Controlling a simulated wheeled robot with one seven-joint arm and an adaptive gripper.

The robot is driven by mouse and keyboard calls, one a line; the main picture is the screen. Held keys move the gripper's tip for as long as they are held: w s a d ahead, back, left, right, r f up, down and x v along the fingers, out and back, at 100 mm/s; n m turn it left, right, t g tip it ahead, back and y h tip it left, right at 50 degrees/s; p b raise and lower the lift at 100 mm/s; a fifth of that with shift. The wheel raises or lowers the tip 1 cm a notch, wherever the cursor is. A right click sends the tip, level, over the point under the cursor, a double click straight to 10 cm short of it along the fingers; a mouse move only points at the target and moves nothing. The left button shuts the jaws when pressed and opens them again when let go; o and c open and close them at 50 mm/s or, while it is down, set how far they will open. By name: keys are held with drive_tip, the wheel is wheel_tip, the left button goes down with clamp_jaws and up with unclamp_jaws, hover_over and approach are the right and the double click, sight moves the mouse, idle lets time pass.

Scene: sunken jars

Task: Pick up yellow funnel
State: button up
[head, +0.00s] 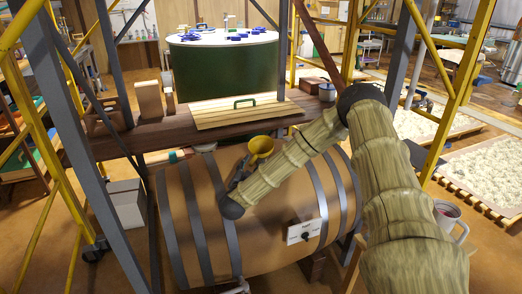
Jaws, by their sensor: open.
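The yellow funnel (261,146) sits mouth up at the top of a large brown barrel (185,190) that lies on its side with dark hoops. The funnel's lower part is partly hidden by my arm and gripper. My gripper (246,164) is small and dark in the head view, just left of and below the funnel, close to the barrel's upper surface. It is open. I cannot tell whether its fingers touch the funnel or reach around its stem.
Behind the barrel is a wooden bench with a slatted lid (235,116) and a dark green round vat (225,68). Yellow and grey frame posts (440,110) stand on both sides. A label (304,231) and a grey tap (238,289) are at the barrel's front. A mug (447,214) stands at right.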

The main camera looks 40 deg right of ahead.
drive_tip(key=shift+p+x, duration=0.4)
drive_tip(key=shift+x, duration=1.5)
clamp_jaws()
drive_tip(key=shift+r, duration=0.1)
